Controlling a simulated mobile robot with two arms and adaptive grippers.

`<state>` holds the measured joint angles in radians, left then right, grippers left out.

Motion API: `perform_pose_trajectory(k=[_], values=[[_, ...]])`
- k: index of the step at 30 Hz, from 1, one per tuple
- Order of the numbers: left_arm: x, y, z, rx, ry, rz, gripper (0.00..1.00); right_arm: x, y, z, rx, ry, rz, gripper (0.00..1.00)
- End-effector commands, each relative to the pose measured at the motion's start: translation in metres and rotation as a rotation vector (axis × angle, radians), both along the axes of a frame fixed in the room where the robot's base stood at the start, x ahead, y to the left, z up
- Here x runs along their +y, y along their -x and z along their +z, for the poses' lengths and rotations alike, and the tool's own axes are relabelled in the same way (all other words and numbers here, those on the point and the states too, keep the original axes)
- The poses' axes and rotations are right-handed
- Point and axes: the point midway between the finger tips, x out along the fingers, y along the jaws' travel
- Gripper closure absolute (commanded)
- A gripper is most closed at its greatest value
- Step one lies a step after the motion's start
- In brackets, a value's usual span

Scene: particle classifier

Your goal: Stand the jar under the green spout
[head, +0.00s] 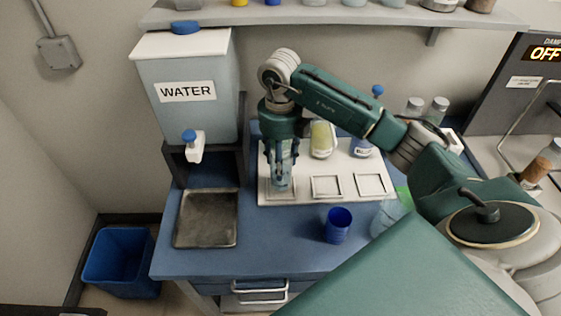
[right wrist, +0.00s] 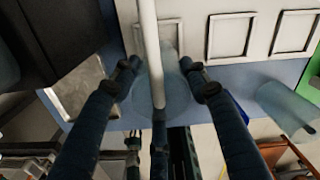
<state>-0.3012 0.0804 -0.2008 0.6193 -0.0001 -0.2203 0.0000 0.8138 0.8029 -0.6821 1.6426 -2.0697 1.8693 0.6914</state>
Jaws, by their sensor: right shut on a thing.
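My right gripper (head: 279,160) points straight down and is shut on a clear, pale blue jar (head: 281,175). The jar is upright over the left square frame (head: 270,196) on the white board; I cannot tell whether its base touches. In the right wrist view, the fingers of my right gripper (right wrist: 160,72) lie on both sides of the jar (right wrist: 178,92), and a pale rod crosses in front of it. I cannot make out a green spout; my right arm hides part of the back of the bench. My left gripper is not in view.
A water tank (head: 187,70) with a blue-knobbed tap stands left, above a metal tray (head: 206,218). A blue cup (head: 338,226) stands at the bench front. The middle (head: 327,197) and right frames look empty.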

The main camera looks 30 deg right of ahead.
Motion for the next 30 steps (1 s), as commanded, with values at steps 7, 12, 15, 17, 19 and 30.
perform_pose_trajectory(k=[7,12,15,17,19,30], values=[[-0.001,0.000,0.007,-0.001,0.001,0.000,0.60,-0.006,-0.010,-0.004,0.001,-0.001,0.002,0.89],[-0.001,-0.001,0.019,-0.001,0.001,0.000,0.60,-0.005,-0.009,-0.025,0.003,0.000,0.002,0.89],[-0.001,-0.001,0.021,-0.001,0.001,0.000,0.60,-0.006,-0.009,-0.034,0.001,0.000,0.002,0.89],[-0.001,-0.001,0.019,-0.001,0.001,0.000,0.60,-0.006,-0.010,-0.035,-0.002,0.000,0.002,0.89],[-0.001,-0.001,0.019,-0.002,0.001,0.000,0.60,-0.006,-0.010,-0.035,-0.002,0.000,0.002,0.89],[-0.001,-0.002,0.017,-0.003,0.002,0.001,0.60,-0.006,-0.010,-0.038,0.000,0.000,0.002,0.36]])
